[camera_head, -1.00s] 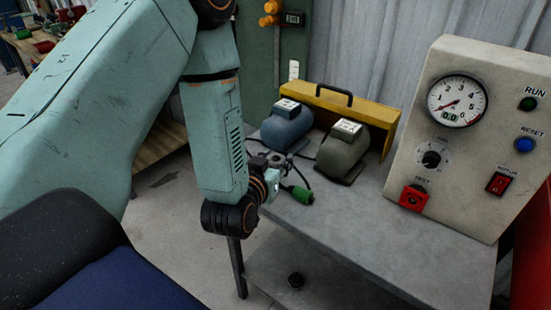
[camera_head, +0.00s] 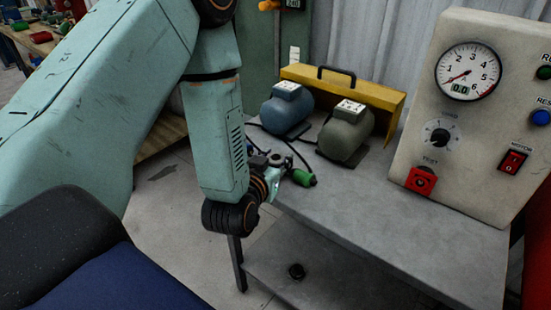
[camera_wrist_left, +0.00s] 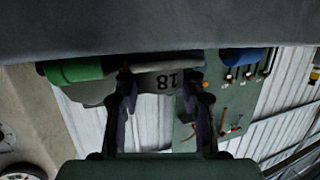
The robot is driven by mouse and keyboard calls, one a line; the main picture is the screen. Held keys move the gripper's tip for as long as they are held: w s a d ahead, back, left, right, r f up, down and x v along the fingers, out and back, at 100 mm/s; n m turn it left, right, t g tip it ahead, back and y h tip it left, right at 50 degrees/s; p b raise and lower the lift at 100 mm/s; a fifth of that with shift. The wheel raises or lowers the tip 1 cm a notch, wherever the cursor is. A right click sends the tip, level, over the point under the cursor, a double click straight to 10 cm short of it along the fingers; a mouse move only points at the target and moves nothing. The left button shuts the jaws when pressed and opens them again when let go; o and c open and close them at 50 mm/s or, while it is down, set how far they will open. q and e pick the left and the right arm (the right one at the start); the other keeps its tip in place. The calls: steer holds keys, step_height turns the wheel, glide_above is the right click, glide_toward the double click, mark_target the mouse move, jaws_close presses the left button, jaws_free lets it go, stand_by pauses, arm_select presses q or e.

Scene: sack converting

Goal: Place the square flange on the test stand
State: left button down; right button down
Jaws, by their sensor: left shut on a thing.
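My left gripper (camera_head: 276,164) is low over the left edge of the grey bench (camera_head: 390,230). A beige panel (camera_head: 455,190) with a round gauge (camera_head: 468,72) stands at the bench's right. My right gripper is not in view.
A blue motor (camera_head: 285,110) and an olive motor (camera_head: 346,135) stand behind the gripper, before a yellow guard (camera_head: 385,100). The bench top before the panel is clear.

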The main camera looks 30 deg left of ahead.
mark_target(276, 158)
arm_select(q)
steer(key=shift+f+b, duration=0.4)
steer(key=shift+f, duration=0.25)
steer(key=c, duration=0.7)
jaws_free()
steer(key=shift+r, duration=5.1)
